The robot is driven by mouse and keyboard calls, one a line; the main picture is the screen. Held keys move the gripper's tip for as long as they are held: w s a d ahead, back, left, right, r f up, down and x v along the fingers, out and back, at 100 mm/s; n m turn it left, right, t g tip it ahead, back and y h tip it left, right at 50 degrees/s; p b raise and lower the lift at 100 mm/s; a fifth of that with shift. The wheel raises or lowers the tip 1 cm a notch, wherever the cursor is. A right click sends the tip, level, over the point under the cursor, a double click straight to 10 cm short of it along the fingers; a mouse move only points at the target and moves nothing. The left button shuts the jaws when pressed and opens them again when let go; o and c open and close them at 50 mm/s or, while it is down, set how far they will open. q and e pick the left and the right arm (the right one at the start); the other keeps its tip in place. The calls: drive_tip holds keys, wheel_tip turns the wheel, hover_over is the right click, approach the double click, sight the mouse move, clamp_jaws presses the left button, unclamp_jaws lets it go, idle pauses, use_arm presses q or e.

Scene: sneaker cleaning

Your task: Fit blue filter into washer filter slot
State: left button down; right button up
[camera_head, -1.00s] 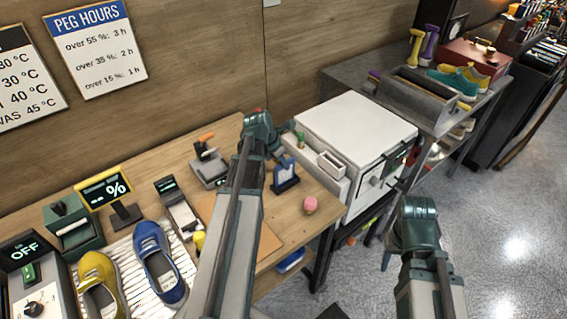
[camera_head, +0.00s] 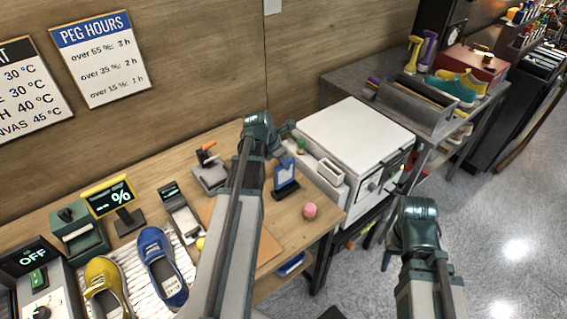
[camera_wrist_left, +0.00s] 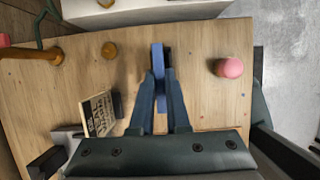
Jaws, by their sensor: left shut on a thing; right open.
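My left gripper (camera_head: 284,136) reaches over the right end of the wooden bench. In the left wrist view its fingers (camera_wrist_left: 159,82) are shut on a narrow blue filter (camera_wrist_left: 157,58). The blue filter (camera_head: 283,171) stands upright in the head view, at a dark holder (camera_head: 287,190); I cannot tell if it is clear of it. The white washer (camera_head: 356,135) stands just right of the bench, with a pale open slot housing (camera_head: 330,170) on its near left side. My right gripper (camera_head: 388,256) is open, low in front of the washer, and mostly hidden by its wrist.
A pink round object (camera_head: 310,211) lies near the bench's front edge, right of the filter. A small green-topped thing (camera_head: 300,146) is by the washer's left side. Shoes (camera_head: 161,265), a meter (camera_head: 110,200) and a grey tool (camera_head: 208,172) occupy the bench further left.

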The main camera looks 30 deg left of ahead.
use_arm(q)
drive_tip(key=shift+r+p, duration=0.3)
drive_tip(key=shift+r, duration=0.15)
wheel_tip(320, 180, up, 6)
drive_tip(key=p, duration=0.6)
idle(0.3)
